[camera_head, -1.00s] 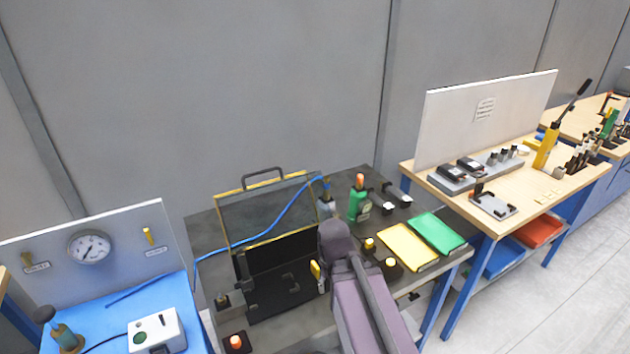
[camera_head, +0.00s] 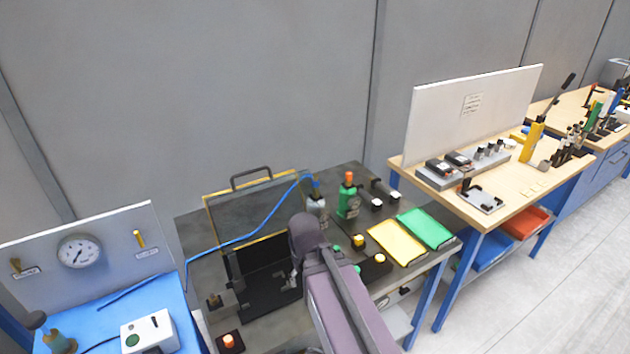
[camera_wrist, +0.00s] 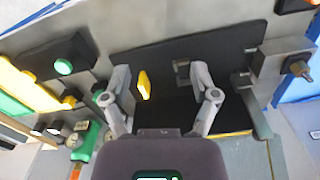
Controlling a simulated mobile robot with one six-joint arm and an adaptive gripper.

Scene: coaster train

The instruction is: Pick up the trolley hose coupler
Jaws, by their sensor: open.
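No part is clearly marked as the trolley hose coupler. A small yellow piece (camera_wrist: 143,85) stands against the black case (camera_wrist: 185,58) in the wrist view, between my fingers in the picture and nearer the left one. My gripper (camera_wrist: 164,88) is open and empty; I cannot tell its height over the case. A metal fitting on a grey block (camera_wrist: 298,68) is at the right there, outside the fingers; it is at the lower left in the head view (camera_head: 215,301). My arm hides part of the case in the head view.
The open case's lid (camera_head: 252,205) stands up at the back. A blue hose (camera_head: 240,241) runs across it to a grey bottle (camera_head: 317,208) beside a green bottle (camera_head: 348,200). Yellow (camera_head: 396,243) and green (camera_head: 426,229) trays lie right.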

